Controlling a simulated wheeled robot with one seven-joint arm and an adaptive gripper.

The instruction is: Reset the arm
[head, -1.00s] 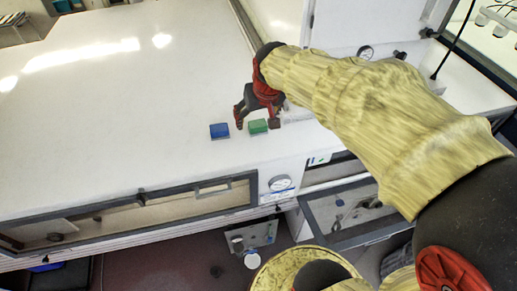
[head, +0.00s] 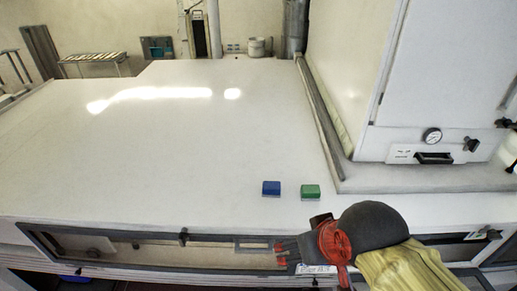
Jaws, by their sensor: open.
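A blue block (head: 271,188) and a green block (head: 310,191) lie side by side on the white top (head: 180,150), near its front edge, with a small gap between them. My gripper (head: 298,236), red and black, is open and empty. It shows in front of the blocks, over the front edge and the windowed front face, apart from both blocks. My dark wrist and yellow-sleeved arm reach in from the lower right and hide part of the front face.
A tall white cabinet with a gauge (head: 432,135) and a black handle (head: 434,158) stands at the right. A grey rail (head: 322,115) runs along its left side. The white top is clear left of the blocks. A pot (head: 257,47) stands far back.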

